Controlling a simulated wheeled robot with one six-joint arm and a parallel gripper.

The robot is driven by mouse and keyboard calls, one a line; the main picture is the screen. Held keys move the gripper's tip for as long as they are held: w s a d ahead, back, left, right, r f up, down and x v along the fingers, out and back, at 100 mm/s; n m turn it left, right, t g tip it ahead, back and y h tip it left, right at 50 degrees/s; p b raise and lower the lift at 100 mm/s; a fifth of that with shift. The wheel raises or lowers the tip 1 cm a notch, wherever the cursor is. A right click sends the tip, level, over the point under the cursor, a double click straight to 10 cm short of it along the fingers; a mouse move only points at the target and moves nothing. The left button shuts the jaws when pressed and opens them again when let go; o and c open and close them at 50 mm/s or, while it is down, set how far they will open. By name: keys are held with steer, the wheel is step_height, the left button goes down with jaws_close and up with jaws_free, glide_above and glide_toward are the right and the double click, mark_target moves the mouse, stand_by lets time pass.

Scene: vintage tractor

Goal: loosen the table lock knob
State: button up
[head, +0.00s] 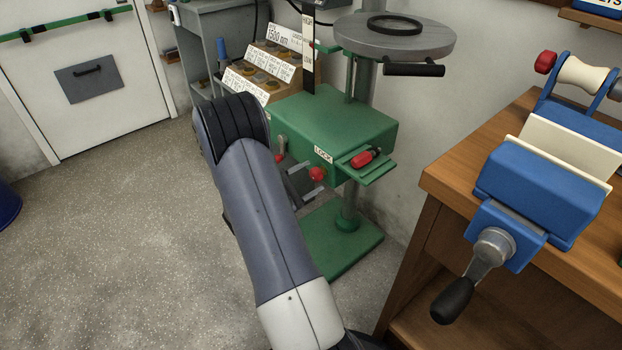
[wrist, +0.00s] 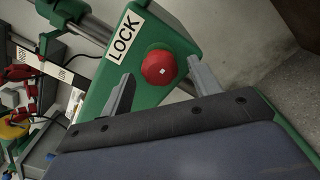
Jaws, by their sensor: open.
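The lock knob (head: 317,174) is round and red, on the side of the green machine box below a white "LOCK" label (head: 323,156). Gaps show between the knob and both fingers. Whether the fingertips reach past the knob's face I cannot tell. My arm hides part of the green machine in the head view.
A round grey table (head: 395,42) with a black ring on it stands above the green box (head: 335,118). A red-handled tool (head: 362,158) lies on a small green shelf at the right. A wooden bench (head: 450,175) with a blue vise (head: 540,185) is close on the right.

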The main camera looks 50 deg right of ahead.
steer(key=shift+s+d, duration=0.1)
steer(key=shift+d, duration=0.55)
steer(key=shift+c, duration=0.6)
steer(key=c, duration=0.9)
steer(key=shift+n, duration=0.3)
